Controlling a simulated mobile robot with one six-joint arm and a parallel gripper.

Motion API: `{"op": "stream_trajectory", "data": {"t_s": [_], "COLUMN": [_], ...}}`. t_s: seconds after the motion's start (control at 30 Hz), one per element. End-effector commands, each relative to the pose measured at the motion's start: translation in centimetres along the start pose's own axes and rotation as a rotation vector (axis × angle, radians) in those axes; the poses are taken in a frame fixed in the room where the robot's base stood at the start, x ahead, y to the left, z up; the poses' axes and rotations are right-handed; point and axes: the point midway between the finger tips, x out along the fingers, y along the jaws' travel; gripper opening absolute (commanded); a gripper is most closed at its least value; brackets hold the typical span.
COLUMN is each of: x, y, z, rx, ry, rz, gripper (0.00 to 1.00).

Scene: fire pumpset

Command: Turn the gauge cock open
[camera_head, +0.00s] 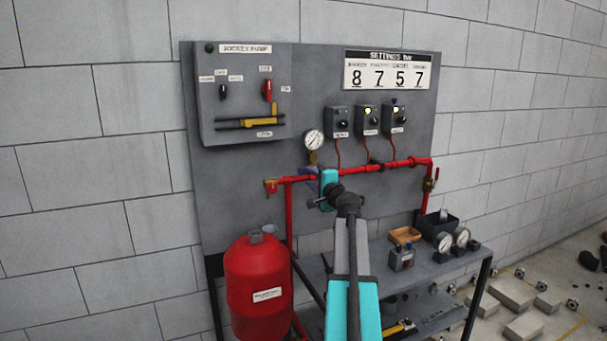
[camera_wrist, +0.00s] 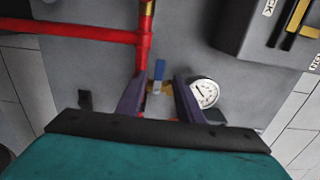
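The gauge cock is a small brass body (camera_wrist: 154,88) with a blue lever (camera_wrist: 159,70), between the red pipe and the white pressure gauge (camera_wrist: 204,93). In the wrist view the lever points up the picture, across the line from pipe to gauge. In the head view the brass (camera_head: 313,158) shows just below the gauge (camera_head: 314,140), with the lever not clear. My gripper (camera_wrist: 160,84) has its two purple fingers apart, one on each side of the cock in the picture. Whether they touch it, I cannot tell. In the head view my gripper (camera_head: 309,176) is partly hidden by my teal wrist.
The red pipe (camera_wrist: 90,30) runs close beside my fingers; it also crosses the panel (camera_head: 390,165). A control box (camera_head: 240,95) juts out at upper left. A red tank (camera_head: 258,285) stands lower left.

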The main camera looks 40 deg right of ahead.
Motion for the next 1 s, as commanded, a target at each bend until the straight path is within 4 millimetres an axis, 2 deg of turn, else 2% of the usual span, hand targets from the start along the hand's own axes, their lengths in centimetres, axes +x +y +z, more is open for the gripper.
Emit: {"op": "stream_trajectory", "data": {"t_s": [0.2, 0.5, 1.0], "x": [2.4, 4.9, 5.5], "y": [0.0, -0.1, 0.0], "z": [0.0, 0.1, 0.2], "rx": [0.0, -0.001, -0.001], "ry": [-0.002, -0.002, -0.002], "rz": [0.001, 0.001, 0.001], "gripper": [0.34, 0.34, 0.34]}}
